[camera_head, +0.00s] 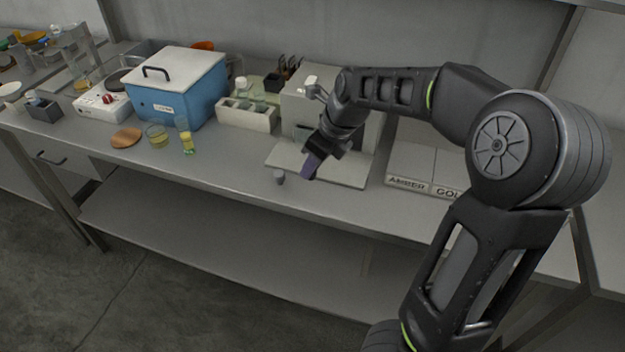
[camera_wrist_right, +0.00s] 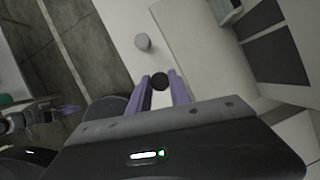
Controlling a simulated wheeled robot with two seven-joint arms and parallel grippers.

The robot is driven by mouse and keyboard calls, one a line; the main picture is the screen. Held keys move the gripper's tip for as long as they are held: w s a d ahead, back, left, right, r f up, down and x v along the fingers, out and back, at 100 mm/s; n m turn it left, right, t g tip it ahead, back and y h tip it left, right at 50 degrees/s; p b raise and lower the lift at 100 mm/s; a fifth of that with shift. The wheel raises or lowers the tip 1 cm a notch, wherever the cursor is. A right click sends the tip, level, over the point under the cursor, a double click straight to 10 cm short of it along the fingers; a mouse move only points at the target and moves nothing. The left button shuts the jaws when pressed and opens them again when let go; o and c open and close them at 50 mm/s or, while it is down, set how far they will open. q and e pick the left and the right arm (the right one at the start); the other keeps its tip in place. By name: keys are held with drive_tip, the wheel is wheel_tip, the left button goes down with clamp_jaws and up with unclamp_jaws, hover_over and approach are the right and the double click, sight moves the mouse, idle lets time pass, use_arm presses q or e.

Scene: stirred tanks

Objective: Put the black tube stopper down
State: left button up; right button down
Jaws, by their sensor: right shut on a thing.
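The black tube stopper (camera_wrist_right: 159,81) shows in the right wrist view between the purple fingertips of my right gripper (camera_wrist_right: 161,88). The gripper is shut on it. In the head view my right gripper (camera_head: 310,166) points down over the front of a pale flat board on the bench, and the stopper cannot be made out there. In the wrist view a dark part with purple pieces, seemingly my left gripper (camera_wrist_right: 55,110), shows at the left edge; its jaws are unclear.
A small grey cylinder (camera_head: 279,176) stands on the bench (camera_head: 230,172) just left of the gripper, near the front edge. A pale device (camera_head: 301,112) stands behind. A white rack (camera_head: 246,116), blue box (camera_head: 178,96) and beakers are further left. Labelled trays (camera_head: 408,185) lie to the right.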

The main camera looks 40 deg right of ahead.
sight(313, 175)
drive_tip(key=shift+f, duration=0.25)
drive_tip(key=shift+f+b, duration=0.55)
drive_tip(key=shift+f, duration=1.25)
drive_tip(key=shift+f, duration=0.1)
drive_tip(key=c, duration=1.2)
unclamp_jaws()
drive_tip(key=shift+r, duration=0.5)
drive_tip(key=p+v, duration=0.3)
drive_tip(key=v, duration=0.8)
drive_tip(key=shift+s, duration=0.2)
